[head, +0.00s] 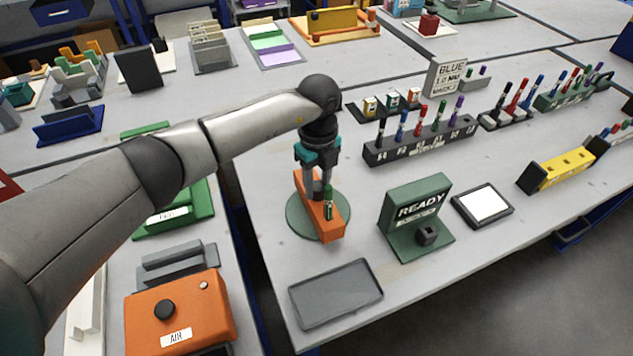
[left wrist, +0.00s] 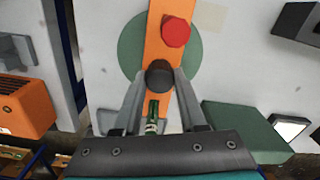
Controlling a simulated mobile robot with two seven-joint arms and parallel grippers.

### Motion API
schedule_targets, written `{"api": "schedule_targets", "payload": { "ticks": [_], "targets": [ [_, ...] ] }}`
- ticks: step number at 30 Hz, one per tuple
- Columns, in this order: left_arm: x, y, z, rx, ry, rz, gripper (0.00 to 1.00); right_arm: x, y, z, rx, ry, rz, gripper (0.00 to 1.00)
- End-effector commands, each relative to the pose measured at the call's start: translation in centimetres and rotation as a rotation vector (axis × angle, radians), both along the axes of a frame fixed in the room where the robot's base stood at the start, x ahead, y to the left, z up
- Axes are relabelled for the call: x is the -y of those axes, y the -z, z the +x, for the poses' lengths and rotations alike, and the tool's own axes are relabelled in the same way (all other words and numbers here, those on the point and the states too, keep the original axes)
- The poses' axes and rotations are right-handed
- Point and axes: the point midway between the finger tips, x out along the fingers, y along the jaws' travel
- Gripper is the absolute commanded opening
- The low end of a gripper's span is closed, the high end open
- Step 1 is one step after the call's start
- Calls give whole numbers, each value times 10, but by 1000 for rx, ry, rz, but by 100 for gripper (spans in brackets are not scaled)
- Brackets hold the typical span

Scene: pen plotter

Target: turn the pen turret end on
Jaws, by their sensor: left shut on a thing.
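The pen turret is an orange bar (head: 331,230) on a round green base (head: 296,218) near the table's left edge. The bar also shows in the left wrist view (left wrist: 162,40), with a round red top (left wrist: 176,32) at its far end and a green pen (left wrist: 152,110) toward my gripper. The green pen stands upright in the head view (head: 328,203); the red top is hidden there. My left gripper (head: 318,192) points down, its fingers shut on the dark round knob (left wrist: 160,70) at the bar's middle. My right gripper is not in view.
A green READY stand (head: 418,205) and a grey tray (head: 335,293) are close by. A rack of pens (head: 420,140) stands behind. An orange AIR box (head: 180,312) is on the left table, across a gap.

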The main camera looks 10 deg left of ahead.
Motion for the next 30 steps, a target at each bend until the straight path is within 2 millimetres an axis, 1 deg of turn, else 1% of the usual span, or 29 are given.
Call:
{"api": "schedule_targets", "payload": {
  "ticks": [3, 4, 11, 12, 19, 22, 26, 30],
  "targets": [
    [0, 0, 0, 1, 0, 1, 0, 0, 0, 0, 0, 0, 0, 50],
    [0, 0, 0, 1, 0, 1, 43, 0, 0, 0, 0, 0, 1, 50],
    [0, 0, 0, 1, 1, 1, 69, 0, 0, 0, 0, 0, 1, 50],
    [0, 0, 0, 1, 0, 1, 71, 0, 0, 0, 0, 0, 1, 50],
    [0, -1, 0, 1, 1, 1, 71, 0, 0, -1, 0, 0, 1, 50],
    [0, -7, 1, 2, 1, -1, 71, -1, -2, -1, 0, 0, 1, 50],
    [0, -28, 1, 5, 2, 0, 71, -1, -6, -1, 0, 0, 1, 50],
    [-1, -61, 1, 6, 2, 0, 71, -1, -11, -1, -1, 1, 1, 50]
  ]
}}
